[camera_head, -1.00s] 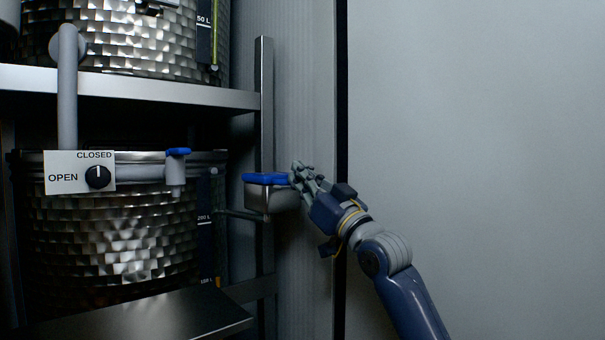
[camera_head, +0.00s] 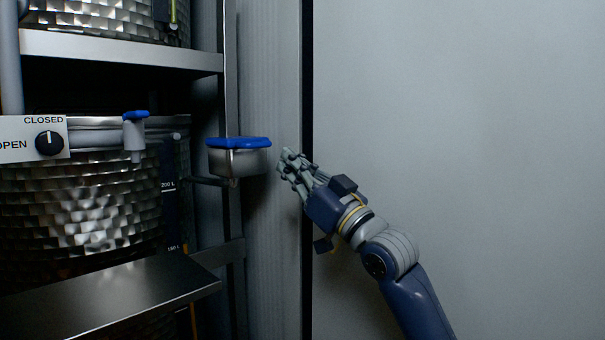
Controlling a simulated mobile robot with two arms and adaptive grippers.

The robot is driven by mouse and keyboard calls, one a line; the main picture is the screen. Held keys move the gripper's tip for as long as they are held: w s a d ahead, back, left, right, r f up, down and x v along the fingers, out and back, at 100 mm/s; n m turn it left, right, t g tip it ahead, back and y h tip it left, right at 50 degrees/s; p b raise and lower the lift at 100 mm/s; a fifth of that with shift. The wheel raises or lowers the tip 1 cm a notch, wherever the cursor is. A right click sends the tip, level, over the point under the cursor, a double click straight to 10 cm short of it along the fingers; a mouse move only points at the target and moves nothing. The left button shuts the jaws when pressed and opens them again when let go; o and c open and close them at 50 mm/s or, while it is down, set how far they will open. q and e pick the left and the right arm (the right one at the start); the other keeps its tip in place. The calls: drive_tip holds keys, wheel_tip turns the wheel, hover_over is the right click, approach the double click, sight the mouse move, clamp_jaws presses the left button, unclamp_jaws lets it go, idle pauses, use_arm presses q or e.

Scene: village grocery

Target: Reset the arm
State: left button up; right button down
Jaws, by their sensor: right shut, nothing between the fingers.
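My right arm comes in from the bottom right. Its gripper (camera_head: 288,163) is shut with nothing in it. It hangs in the air in front of the grey wall, just right of a small steel container with a blue rim (camera_head: 240,158), and appears apart from it. My left gripper is not in view.
Large hammered steel tanks (camera_head: 80,215) stand on a rack at the left, with a shelf (camera_head: 125,50) above. A valve panel with a black knob (camera_head: 48,142) and a blue-handled tap (camera_head: 135,130) are on the lower tank. A steel ledge (camera_head: 110,295) juts out at bottom left. The right side is bare wall.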

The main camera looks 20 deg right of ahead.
drive_tip(key=s+a+f+g+h, duration=0.2)
drive_tip(key=f+g, duration=0.1)
drive_tip(key=f, duration=1)
drive_tip(key=s+a+f+m+g+h, duration=0.1)
drive_tip(key=s+f+g, duration=0.15)
drive_tip(key=f, duration=1.05)
drive_tip(key=s+a+f+g+h, duration=0.2)
drive_tip(key=f+g, duration=0.1)
drive_tip(key=f, duration=1)
drive_tip(key=s+f+m+g+h, duration=0.1)
drive_tip(key=s+f+g, duration=0.4)
drive_tip(key=s+f, duration=0.8)
drive_tip(key=s+f+g+h, duration=0.2)
drive_tip(key=s+f+g, duration=0.3)
drive_tip(key=s+f, duration=0.8)
drive_tip(key=s+f+g+p, duration=0.1)
drive_tip(key=s+f, duration=0.2)
drive_tip(key=f, duration=0.8)
drive_tip(key=s+f+g, duration=0.1)
drive_tip(key=s+f, duration=0.2)
drive_tip(key=f, duration=0.9)
drive_tip(key=s+d+f+p, duration=0.1)
drive_tip(key=s+d+f, duration=0.2)
drive_tip(key=s+f, duration=1)
drive_tip(key=s, duration=0.3)
drive_tip(key=shift+f+g, duration=0.35)
